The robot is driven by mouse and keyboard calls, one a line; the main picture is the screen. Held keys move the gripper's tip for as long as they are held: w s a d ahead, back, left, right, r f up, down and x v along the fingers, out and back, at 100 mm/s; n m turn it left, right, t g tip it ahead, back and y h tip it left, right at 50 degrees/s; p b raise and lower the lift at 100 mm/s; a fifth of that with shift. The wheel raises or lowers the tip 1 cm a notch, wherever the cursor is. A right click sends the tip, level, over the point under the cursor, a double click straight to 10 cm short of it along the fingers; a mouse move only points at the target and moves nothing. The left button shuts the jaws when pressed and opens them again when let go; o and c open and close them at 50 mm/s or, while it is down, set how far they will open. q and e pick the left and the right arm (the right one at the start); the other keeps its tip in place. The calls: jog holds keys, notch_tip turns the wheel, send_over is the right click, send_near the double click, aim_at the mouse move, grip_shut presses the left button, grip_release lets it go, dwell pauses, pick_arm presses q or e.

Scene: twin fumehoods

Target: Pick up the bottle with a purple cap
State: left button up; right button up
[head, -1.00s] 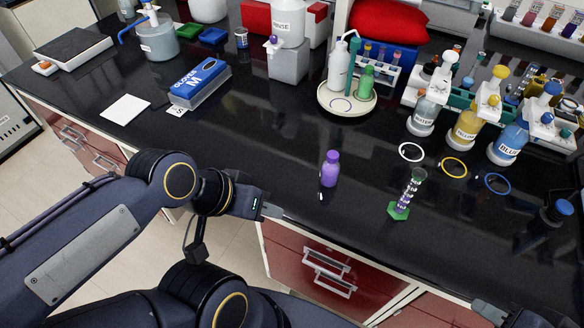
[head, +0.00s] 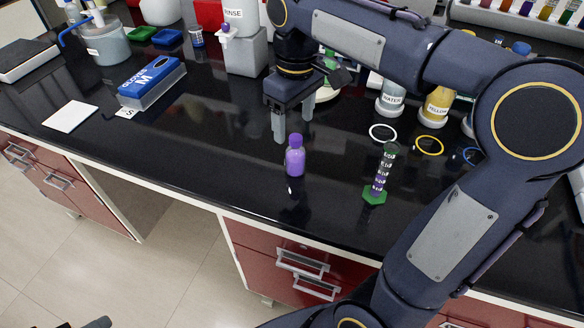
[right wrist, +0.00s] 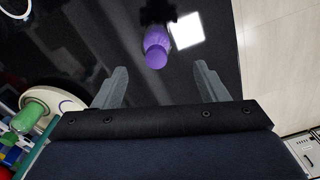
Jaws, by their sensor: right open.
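The bottle with a purple cap (head: 295,160) stands upright on the black bench, its body also purple. My right gripper (head: 293,121) is open and empty, fingers pointing down, just behind the bottle and above the bench. In the right wrist view, the bottle (right wrist: 156,54) lies ahead of the gripper (right wrist: 161,69), in line with the gap between the two fingertips. Neither finger visibly touches it. A dark tip at the lower left edge of the head view seems to be my left gripper (head: 97,323); its jaws cannot be made out.
A graduated cylinder with a green base (head: 375,196) stands right of the bottle. Behind are a white ring (head: 383,132), a yellow ring (head: 429,146) and the water bottle (head: 390,97). A glove box (head: 150,83) stands at left. The bench left of the bottle is clear.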

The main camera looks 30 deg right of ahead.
aim_at(296, 137)
jog(key=shift+w+f, duration=0.35)
jog(key=f, duration=0.4)
jog(key=f+b, duration=0.1)
jog(key=f, duration=0.2)
jog(key=shift+s+d+f, duration=0.1)
jog(key=shift+s+d, duration=0.1)
jog(key=shift+s, duration=0.1)
jog(key=c, duration=1.2)
